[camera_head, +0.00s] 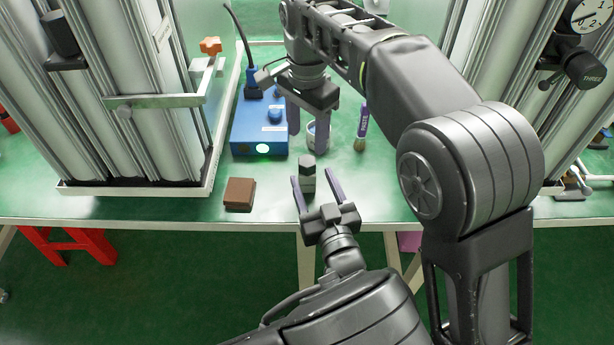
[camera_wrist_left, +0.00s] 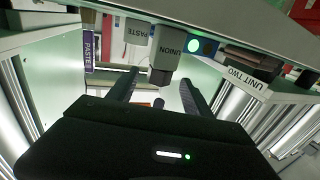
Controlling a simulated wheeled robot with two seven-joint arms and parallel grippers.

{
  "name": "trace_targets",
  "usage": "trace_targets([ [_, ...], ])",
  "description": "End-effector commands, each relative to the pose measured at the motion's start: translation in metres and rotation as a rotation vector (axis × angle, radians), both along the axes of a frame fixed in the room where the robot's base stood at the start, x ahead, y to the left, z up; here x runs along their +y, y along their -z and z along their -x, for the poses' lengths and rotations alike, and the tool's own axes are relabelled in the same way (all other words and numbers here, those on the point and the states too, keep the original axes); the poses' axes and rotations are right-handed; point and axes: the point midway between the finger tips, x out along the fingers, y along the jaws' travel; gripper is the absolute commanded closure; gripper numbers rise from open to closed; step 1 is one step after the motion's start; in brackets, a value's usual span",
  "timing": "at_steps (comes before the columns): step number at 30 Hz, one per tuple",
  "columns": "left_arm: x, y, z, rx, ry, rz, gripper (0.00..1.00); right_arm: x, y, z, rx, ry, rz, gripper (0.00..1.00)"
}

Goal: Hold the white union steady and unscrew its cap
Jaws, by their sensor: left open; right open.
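The union (camera_head: 308,184) stands upright near the front edge of the green table, a pale grey body with a darker grey cap (camera_head: 307,161) on top. In the left wrist view, which looks upside down, the body (camera_wrist_left: 178,42) carries the word UNION and the cap (camera_wrist_left: 161,76) points down. My left gripper (camera_head: 315,174) is open and empty, its fingers pointing at the union with one on each side; contact cannot be made out. My right gripper (camera_head: 308,132) is open, pointing down beyond the union, in front of or above a small pale pot (camera_head: 314,143).
A blue box (camera_head: 250,136) with a lit green lamp stands behind and left. A brown block (camera_head: 239,194) lies left of the union. A purple-labelled PASTE brush (camera_head: 362,122) stands to the right. Tall sieve columns (camera_head: 150,120) flank both sides.

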Motion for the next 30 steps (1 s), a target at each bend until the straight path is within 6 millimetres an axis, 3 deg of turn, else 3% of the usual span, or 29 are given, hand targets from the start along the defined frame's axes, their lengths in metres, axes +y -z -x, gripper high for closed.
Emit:
trace_targets([
  [10,0.014,0.000,-0.045,0.000,-0.001,0.001,0.41,0.000,0.000,0.000,0.000,0.000,0.000,0.44],
  [21,0.015,0.000,-0.050,0.001,0.001,0.000,0.41,0.000,0.000,0.000,0.000,0.000,0.000,0.44],
  [30,0.015,0.000,-0.050,0.001,0.000,0.000,0.66,0.000,0.000,0.000,0.000,0.000,0.000,0.44],
])
